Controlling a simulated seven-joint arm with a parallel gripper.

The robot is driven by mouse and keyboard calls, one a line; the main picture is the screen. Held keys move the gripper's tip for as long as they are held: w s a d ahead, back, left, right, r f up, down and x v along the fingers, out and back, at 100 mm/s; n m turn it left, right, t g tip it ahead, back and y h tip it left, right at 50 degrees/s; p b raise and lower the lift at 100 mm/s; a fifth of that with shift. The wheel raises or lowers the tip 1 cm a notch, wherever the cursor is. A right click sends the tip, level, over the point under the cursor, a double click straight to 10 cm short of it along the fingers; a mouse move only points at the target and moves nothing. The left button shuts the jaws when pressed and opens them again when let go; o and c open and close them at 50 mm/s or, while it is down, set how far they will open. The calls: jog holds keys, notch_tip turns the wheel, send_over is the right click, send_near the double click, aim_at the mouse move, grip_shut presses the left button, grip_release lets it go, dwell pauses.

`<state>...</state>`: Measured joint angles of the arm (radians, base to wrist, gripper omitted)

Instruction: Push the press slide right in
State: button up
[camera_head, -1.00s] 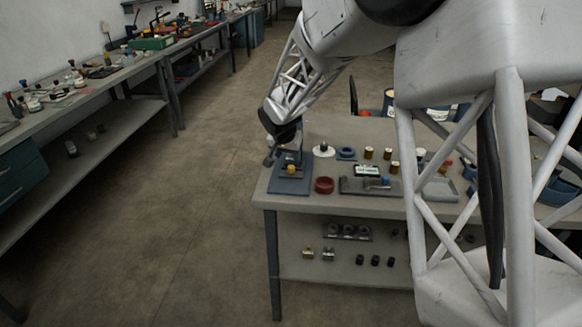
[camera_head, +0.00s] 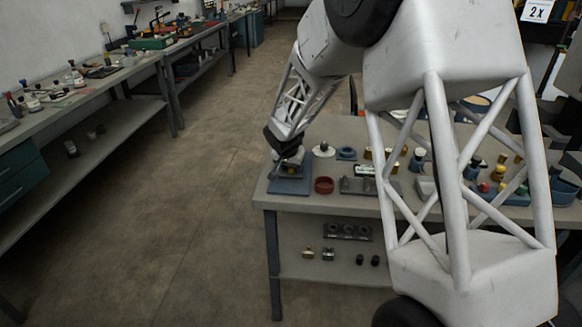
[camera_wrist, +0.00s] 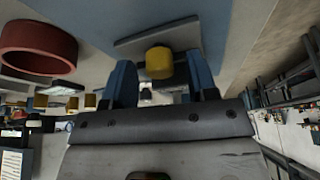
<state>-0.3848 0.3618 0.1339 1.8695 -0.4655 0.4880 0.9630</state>
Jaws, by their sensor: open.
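The press stands on a blue base plate (camera_head: 283,187) at the near left corner of the bench. In the wrist view its yellow knob (camera_wrist: 158,64) sits on a grey part (camera_wrist: 160,42), which I take to be the slide. My gripper (camera_head: 290,160) is low over the press and covers much of it. In the wrist view my gripper (camera_wrist: 159,72) is open, with one blue finger on each side of the knob. I see nothing held. I cannot tell whether the fingers touch the knob or how far the slide is in.
A red ring-shaped dish (camera_head: 324,185) stands just right of the press. A white round piece (camera_head: 323,150) and a blue ring (camera_head: 346,154) lie behind it. A grey tray (camera_head: 356,186) is further right. The floor left of the bench is clear.

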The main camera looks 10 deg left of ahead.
jog(key=shift+f, duration=0.15)
grip_shut()
jog(key=shift+w, duration=1.5)
grip_release()
jog(key=shift+r, duration=0.2)
jog(key=shift+v, duration=3.75)
